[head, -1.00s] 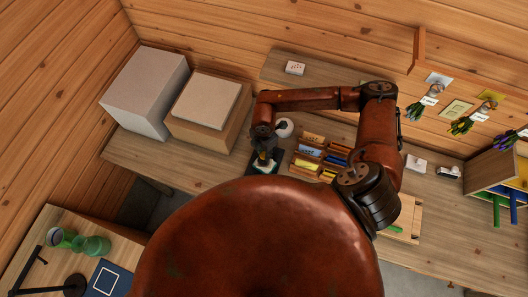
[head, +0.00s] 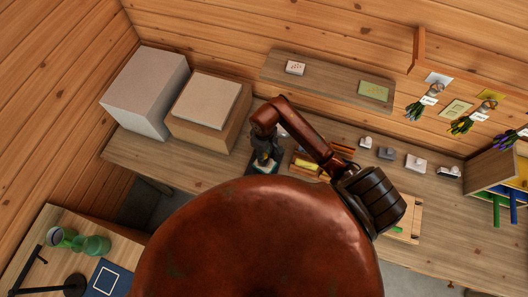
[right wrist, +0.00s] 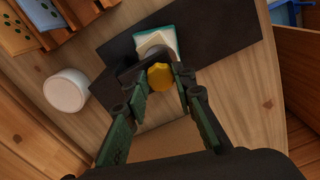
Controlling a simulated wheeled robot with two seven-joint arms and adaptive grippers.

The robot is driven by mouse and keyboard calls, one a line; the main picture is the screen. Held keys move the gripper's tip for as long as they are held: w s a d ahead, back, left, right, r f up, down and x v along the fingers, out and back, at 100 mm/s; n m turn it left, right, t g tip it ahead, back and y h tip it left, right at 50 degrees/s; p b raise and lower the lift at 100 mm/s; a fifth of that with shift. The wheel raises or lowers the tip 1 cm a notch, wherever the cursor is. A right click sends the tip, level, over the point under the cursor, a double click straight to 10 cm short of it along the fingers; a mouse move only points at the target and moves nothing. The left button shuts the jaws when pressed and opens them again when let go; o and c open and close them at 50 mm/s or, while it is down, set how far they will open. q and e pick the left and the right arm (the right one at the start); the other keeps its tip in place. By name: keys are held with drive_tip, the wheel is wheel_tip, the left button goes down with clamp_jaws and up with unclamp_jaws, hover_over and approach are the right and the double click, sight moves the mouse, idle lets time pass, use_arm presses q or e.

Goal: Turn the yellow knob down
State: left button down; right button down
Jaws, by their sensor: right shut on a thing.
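The yellow knob (right wrist: 160,77) shows between the fingertips of my right gripper (right wrist: 162,80) in the right wrist view. The fingers are closed on its two sides. The knob sits in front of a grey rounded part and a white and teal block (right wrist: 168,40), over a dark plate (right wrist: 215,35). In the head view my right gripper (head: 265,157) points down at this dark plate (head: 252,168) on the long bench, and the knob is hidden there. I do not see my left gripper.
A white round jar (right wrist: 66,90) stands close beside the dark plate. An organizer with coloured cards (head: 305,165) is just to the right. A cardboard box (head: 208,110) and a pale box (head: 145,90) stand to the left. Small stamp-like blocks (head: 386,153) lie farther right.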

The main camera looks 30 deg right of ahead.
drive_tip(key=c, duration=1.8)
unclamp_jaws()
drive_tip(key=shift+w, duration=0.2)
drive_tip(key=shift+o, duration=0.2)
drive_tip(key=shift+s, duration=0.1)
drive_tip(key=shift+s+p, duration=0.1)
drive_tip(key=shift+p, duration=0.2)
